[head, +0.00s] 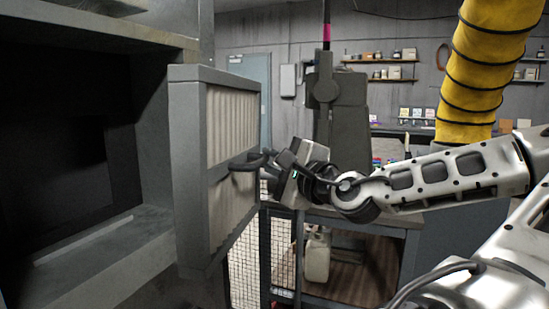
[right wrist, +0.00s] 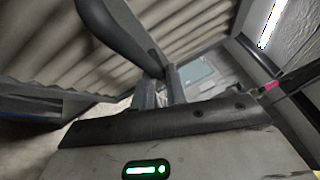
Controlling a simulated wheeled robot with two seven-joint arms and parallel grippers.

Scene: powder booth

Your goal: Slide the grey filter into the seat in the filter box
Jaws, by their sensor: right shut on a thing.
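The grey filter (head: 190,170) is a framed panel with a pale pleated face, upright in the middle of the head view. Its pleats (right wrist: 60,45) fill the upper left of the right wrist view. My right gripper (head: 258,161) is shut on the filter's dark handle (right wrist: 118,38), on the pleated side. The filter box (head: 110,250) is the grey housing at the left, with a dark opening. The filter stands at the right of this opening, apart from the dark interior. The seat inside is too dark to make out clearly. My left gripper is not in view.
A ledge (head: 95,268) runs along the bottom of the box opening. A yellow ribbed hose (head: 483,75) hangs at the upper right. Behind my right arm are a workbench with a white jug (head: 317,258) below, a wire mesh panel (head: 244,262) and wall shelves (head: 380,62).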

